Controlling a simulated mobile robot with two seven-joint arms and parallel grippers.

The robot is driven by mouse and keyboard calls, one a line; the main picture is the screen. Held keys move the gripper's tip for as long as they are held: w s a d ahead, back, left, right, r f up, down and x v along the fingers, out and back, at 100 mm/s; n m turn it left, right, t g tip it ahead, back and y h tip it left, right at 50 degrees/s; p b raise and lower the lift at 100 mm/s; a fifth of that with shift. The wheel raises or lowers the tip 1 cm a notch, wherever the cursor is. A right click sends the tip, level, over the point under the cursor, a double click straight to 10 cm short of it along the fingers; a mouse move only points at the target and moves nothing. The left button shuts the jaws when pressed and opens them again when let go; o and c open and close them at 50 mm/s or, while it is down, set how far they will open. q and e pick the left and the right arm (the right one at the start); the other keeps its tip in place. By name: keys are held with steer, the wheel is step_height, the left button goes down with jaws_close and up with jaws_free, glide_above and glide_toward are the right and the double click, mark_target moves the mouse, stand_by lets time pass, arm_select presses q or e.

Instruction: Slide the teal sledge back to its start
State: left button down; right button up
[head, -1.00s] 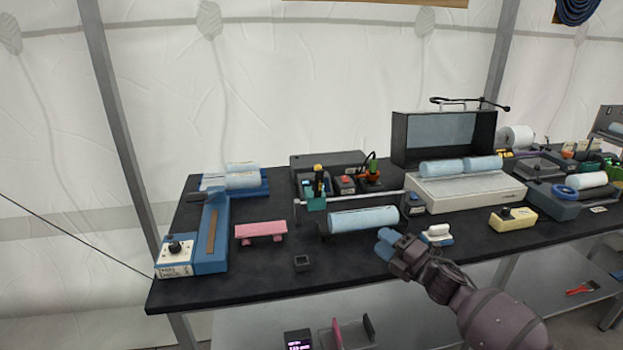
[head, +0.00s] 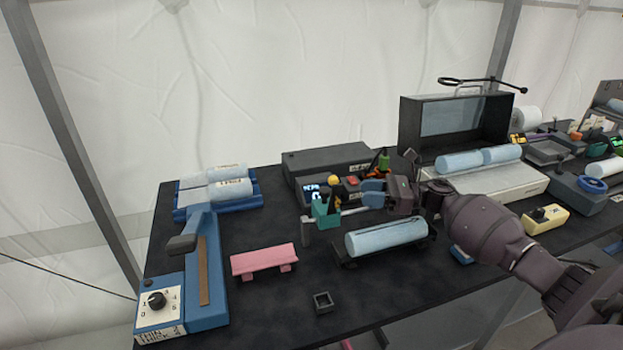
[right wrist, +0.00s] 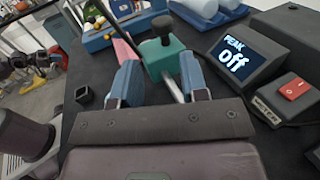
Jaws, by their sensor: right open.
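The teal sledge (head: 326,212) sits near the left end of a thin metal rail (head: 352,211), with an upright knob on top. In the right wrist view the teal sledge (right wrist: 168,62) and its black knob lie just beyond my fingertips, and the rail runs back between my fingers. My right gripper (head: 373,193) is at the rail, to the right of the sledge; its blue fingers (right wrist: 160,80) are open, one on each side of the rail. The gripper hides the right part of the rail in the head view. My left gripper is not in view.
A blue roll (head: 386,237) lies on a dark cradle in front of the rail. A pink bench-like block (head: 264,260) and a blue lever device (head: 206,272) stand left. A display reading "PEAK off" (right wrist: 243,52) and a red switch (right wrist: 294,88) are close behind.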

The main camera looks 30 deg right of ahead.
mark_target(325, 189)
steer(key=p+x, duration=0.2)
steer(key=x, duration=0.8)
steer(key=shift+w+d+r, duration=0.1)
steer(key=shift+r, duration=0.05)
steer(key=shift+w+a, duration=0.3)
steer(key=shift+a, duration=0.1)
steer(key=shift+c, duration=0.4)
